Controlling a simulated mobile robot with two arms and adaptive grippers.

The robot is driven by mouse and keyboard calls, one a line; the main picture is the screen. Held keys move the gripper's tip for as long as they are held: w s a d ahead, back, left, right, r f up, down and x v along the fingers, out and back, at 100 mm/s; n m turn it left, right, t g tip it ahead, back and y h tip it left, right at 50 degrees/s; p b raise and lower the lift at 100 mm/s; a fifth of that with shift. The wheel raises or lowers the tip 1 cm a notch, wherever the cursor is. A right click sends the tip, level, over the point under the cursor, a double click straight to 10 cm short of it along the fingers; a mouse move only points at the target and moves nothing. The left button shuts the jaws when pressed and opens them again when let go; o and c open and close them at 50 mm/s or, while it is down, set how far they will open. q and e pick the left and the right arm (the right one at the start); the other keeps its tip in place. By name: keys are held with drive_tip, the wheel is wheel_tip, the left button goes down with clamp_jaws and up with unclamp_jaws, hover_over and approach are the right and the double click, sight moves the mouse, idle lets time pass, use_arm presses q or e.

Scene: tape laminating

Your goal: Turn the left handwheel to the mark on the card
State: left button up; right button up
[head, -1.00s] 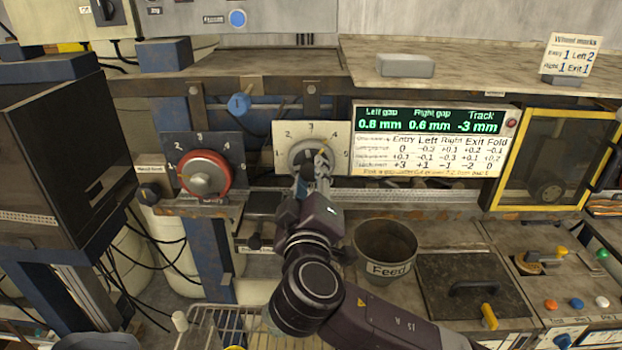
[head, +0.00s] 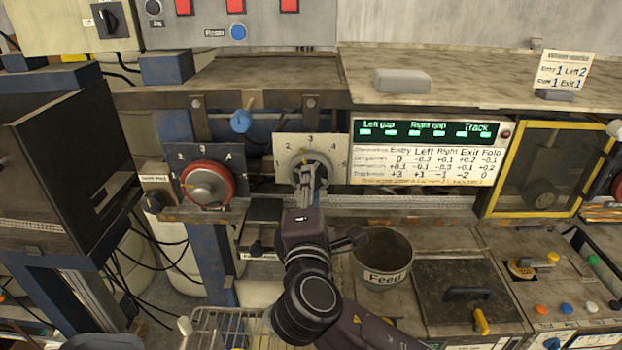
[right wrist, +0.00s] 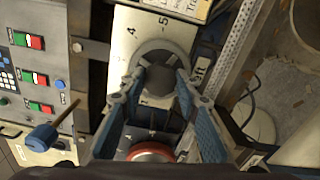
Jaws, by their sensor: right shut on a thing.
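The left handwheel (head: 312,168) is a grey wheel on a pale dial plate (head: 311,146) with numbers around it. My right gripper (head: 310,170) reaches up to it from below and is shut on its hub. In the right wrist view the fingers sit on both sides of the dark hub of the handwheel (right wrist: 160,82). The wheel's pointer is hidden or too small to read. The card (head: 565,72) on the upper right shelf reads Entry 1, Left 2, Right 1, Exit 1. My left gripper is not in view.
A red handwheel (head: 207,184) on a dark dial plate is close on the left. The display panel (head: 432,150) is right of the grey wheel. A Feed bucket (head: 383,257) stands below right, and a blue knob (head: 241,121) sticks out above left.

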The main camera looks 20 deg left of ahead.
drive_tip(key=n+p, duration=0.2)
drive_tip(key=n, duration=0.1)
drive_tip(key=shift+f+n, duration=0.1)
drive_tip(key=shift+n, duration=0.3)
drive_tip(key=shift+f, duration=0.1)
drive_tip(key=o, duration=1.1)
drive_tip(key=shift+o, duration=0.2)
drive_tip(key=v, duration=1.2)
drive_tip(key=shift+r, duration=0.2)
drive_tip(key=shift+s+f, duration=0.1)
drive_tip(key=shift+s, duration=0.05)
